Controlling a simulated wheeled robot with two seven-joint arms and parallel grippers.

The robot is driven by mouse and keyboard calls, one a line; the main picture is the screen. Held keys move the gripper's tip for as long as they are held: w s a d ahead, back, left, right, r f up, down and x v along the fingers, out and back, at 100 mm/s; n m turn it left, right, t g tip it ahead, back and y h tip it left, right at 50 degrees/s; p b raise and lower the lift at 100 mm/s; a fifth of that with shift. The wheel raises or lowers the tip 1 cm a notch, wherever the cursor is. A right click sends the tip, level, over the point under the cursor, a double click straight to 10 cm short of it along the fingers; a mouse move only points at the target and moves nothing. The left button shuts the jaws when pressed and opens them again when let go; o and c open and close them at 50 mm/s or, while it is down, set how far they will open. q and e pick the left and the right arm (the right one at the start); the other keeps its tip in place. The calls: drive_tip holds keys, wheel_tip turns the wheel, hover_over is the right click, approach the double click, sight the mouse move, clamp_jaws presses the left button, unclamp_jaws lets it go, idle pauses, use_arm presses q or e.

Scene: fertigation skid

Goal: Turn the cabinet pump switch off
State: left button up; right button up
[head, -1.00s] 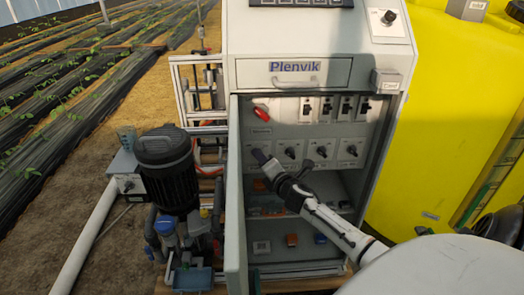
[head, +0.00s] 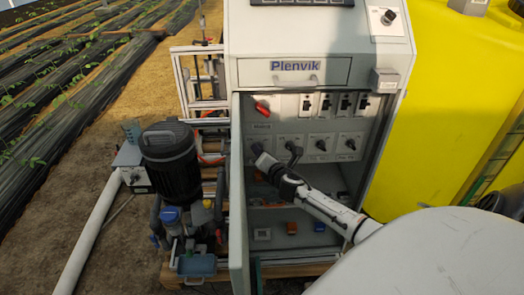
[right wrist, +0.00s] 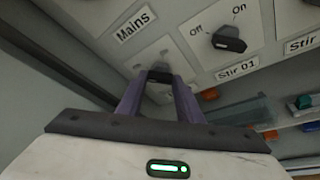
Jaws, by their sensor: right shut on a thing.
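The open cabinet (head: 234,200) has a row of rotary switches on its inner panel. My right gripper (head: 257,150) is at the leftmost switch of that row, below the red mains handle (head: 262,107). In the right wrist view my purple fingers (right wrist: 160,77) are shut on this switch's dark knob (right wrist: 159,90), on a pale plate below the "Mains" label. The fingers hide most of the knob, its label and its pointing direction. My left gripper is not in view.
The "Stir 01" switch (right wrist: 229,41) is just right of the held knob, with its lever lying roughly sideways. Breakers (head: 325,103) sit above the row. The open cabinet door stands close on the left. A motor pump (head: 170,165) is outside at left, a yellow tank (head: 450,110) at right.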

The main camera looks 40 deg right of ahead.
drive_tip(key=o, duration=1.1)
drive_tip(key=p+v, duration=0.1)
drive_tip(key=v, duration=0.9)
drive_tip(key=shift+s, duration=0.15)
